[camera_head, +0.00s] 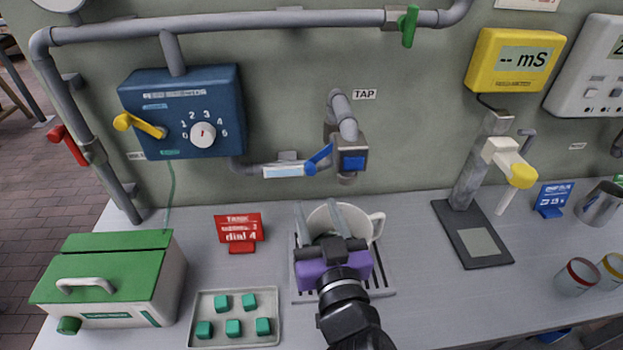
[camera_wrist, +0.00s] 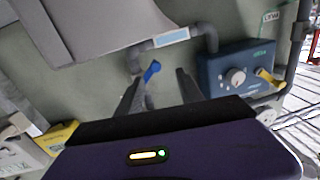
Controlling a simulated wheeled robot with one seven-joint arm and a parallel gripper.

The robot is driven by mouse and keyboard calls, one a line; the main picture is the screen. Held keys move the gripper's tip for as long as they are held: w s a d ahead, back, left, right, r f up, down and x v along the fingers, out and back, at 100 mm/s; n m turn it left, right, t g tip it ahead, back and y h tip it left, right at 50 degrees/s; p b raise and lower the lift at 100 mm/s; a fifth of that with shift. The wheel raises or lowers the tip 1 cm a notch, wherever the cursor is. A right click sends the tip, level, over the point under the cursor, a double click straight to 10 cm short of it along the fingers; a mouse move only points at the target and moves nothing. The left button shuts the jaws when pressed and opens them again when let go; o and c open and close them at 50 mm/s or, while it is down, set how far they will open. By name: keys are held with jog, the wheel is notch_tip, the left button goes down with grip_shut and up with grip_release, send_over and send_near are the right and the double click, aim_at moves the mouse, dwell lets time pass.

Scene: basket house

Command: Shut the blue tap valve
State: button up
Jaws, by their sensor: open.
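The blue tap valve is a small blue lever (camera_head: 319,159) on the grey pipe (camera_head: 245,167), just left of the metal tap (camera_head: 345,128) under the TAP label. It slants up to the right. In the wrist view the blue lever (camera_wrist: 152,70) appears between my fingertips, apparently farther off toward the wall. My gripper (camera_head: 316,205) has a purple body and two grey fingers; it is open and empty, below and in front of the lever, clear of it. A white mug (camera_head: 376,224) stands on a slotted drip tray (camera_head: 384,280), partly hidden by my gripper.
A blue dial box (camera_head: 182,139) with a yellow lever hangs left of the tap. A red card (camera_head: 239,230), a tray of green cubes (camera_head: 205,312) and a green-lidded box (camera_head: 105,270) stand left. A probe stand (camera_head: 470,190) is right. Bare bench lies between mug and stand.

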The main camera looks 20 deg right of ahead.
aim_at(311, 173)
jog(key=shift+m+h, duration=0.4)
jog(key=shift+h, duration=0.1)
jog(key=x, duration=0.2)
jog(key=p+x, duration=0.1)
jog(key=x, duration=0.1)
jog(key=p+x, duration=0.1)
jog(key=x, duration=0.2)
jog(key=shift+s+d+r, duration=0.1)
jog(key=shift+d+r, duration=0.2)
jog(key=shift+x, duration=0.8)
jog(key=shift+f, duration=0.15)
jog(key=shift+c, duration=0.4)
grip_shut()
